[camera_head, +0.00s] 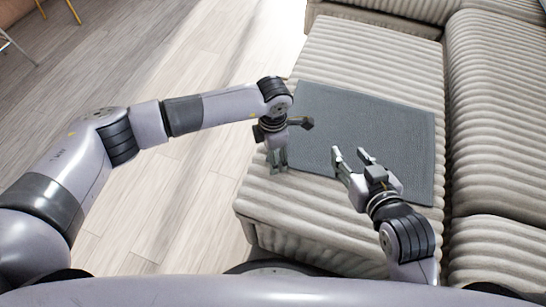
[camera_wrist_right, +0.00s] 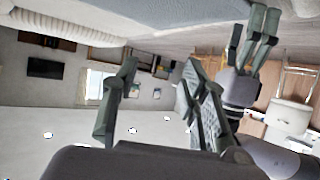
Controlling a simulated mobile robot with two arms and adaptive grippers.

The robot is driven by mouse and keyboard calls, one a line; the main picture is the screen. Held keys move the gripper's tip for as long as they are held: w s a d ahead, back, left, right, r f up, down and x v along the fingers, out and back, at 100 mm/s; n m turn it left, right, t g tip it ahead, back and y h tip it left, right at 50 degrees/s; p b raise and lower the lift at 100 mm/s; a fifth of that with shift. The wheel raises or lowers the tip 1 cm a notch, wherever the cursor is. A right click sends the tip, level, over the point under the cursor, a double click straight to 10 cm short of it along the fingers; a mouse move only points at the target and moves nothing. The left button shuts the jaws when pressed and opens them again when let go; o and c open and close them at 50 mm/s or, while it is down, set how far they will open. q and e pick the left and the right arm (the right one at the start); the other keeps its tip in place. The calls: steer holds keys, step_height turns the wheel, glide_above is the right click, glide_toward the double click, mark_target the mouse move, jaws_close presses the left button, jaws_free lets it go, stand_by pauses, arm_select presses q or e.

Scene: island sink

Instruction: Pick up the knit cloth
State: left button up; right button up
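The knit cloth (camera_head: 345,115) is a flat grey-blue rectangle spread on the ribbed cream sofa seat in the head view. My right gripper (camera_head: 349,153) is open and empty above the near part of the cloth, its fingers pointing away from me. The right wrist view shows its two fingers spread with nothing between them (camera_wrist_right: 159,68). My left gripper (camera_head: 278,163) points down at the cloth's left edge, beside the sofa's edge; its fingers also show in the right wrist view (camera_wrist_right: 255,38). I cannot tell whether it is open or touches the cloth. My left gripper and arm hide part of that edge.
The sofa seat (camera_head: 300,215) has bare ribbed room in front of the cloth. Sofa cushions (camera_head: 492,100) rise along the right, and a back section stands at the far end. Wooden floor (camera_head: 190,60) is clear at left; chair legs (camera_head: 62,12) show at the far left.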

arm_select(q)
steer(key=shift+f, duration=0.25)
steer(key=shift+c, duration=0.8)
arm_select(e)
steer(key=shift+w+a+r+t+y, duration=0.15)
steer(key=shift+w+r+t, duration=0.25)
steer(key=shift+r, duration=0.2)
steer(key=shift+w+a+r+t+y, duration=0.15)
steer(key=shift+w+r+t, duration=0.2)
steer(key=shift+r, duration=0.2)
